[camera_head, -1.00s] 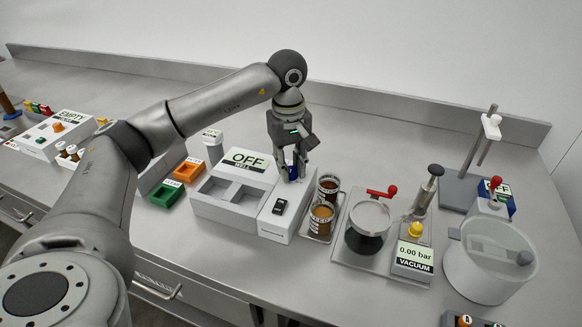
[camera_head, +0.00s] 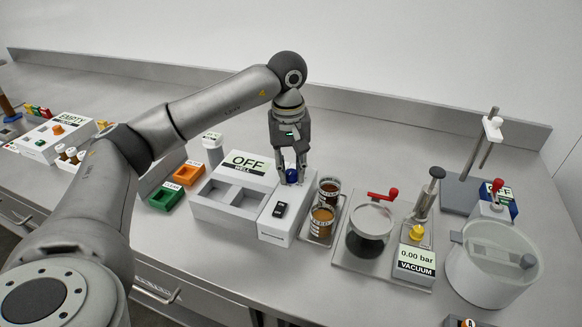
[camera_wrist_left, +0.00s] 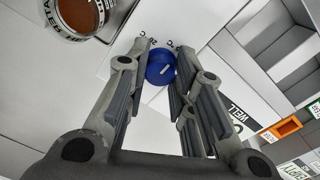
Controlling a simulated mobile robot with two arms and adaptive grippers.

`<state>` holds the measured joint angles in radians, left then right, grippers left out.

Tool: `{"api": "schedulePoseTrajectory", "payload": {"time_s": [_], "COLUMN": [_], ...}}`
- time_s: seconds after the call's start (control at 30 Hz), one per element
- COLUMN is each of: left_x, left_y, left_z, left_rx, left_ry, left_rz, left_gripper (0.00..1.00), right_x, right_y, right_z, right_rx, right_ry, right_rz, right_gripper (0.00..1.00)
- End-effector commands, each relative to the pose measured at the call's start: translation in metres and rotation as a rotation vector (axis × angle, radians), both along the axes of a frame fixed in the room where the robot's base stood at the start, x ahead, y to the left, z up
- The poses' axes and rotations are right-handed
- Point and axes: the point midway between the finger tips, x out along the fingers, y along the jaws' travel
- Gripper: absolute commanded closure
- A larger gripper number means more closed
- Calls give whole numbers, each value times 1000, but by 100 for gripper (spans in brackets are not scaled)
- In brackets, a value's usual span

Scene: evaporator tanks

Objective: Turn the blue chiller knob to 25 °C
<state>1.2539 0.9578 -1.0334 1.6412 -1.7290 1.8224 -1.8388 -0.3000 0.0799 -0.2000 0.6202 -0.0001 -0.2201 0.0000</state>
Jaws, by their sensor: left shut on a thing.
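The blue chiller knob (camera_head: 292,175) sits on top of the white unit (camera_head: 271,231), at the right side of the box labelled OFF WELL. My left gripper (camera_head: 291,180) points down at it with a finger on each side. In the left wrist view the knob (camera_wrist_left: 161,68) lies between the two fingertips (camera_wrist_left: 160,62), and the gripper is shut on it. A white pointer mark shows on the knob. Partial "°C" lettering shows around it, but the fingers hide part of the scale and I cannot read the setting. My right gripper is not in view.
A black rocker switch (camera_head: 279,210) is on the same unit, in front of the knob. Two brown-filled jars (camera_head: 323,218) stand close to the right. The vacuum unit (camera_head: 416,262) reads 0.00 bar. Orange (camera_head: 188,173) and green (camera_head: 165,198) trays lie left.

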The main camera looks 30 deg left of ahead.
Motion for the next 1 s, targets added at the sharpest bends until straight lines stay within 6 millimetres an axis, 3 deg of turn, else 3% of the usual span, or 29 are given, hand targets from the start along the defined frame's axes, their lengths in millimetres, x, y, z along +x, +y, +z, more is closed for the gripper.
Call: {"api": "schedulePoseTrajectory", "payload": {"time_s": [0.03,0.2,0.57,0.77,1.0], "left_x": [1,1,0,0,0], "left_y": [0,0,0,1,2], "left_z": [2,2,3,31,87], "left_rx": [-1,0,0,-1,0], "left_ry": [-7,-4,-2,-6,-6], "left_rz": [2,2,1,0,1], "left_gripper": [76,54,54,54,54], "right_x": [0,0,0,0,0], "right_y": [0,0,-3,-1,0], "right_z": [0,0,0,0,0], "right_rx": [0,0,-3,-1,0], "right_ry": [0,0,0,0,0], "right_rz": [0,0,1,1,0], "right_gripper": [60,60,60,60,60]}}
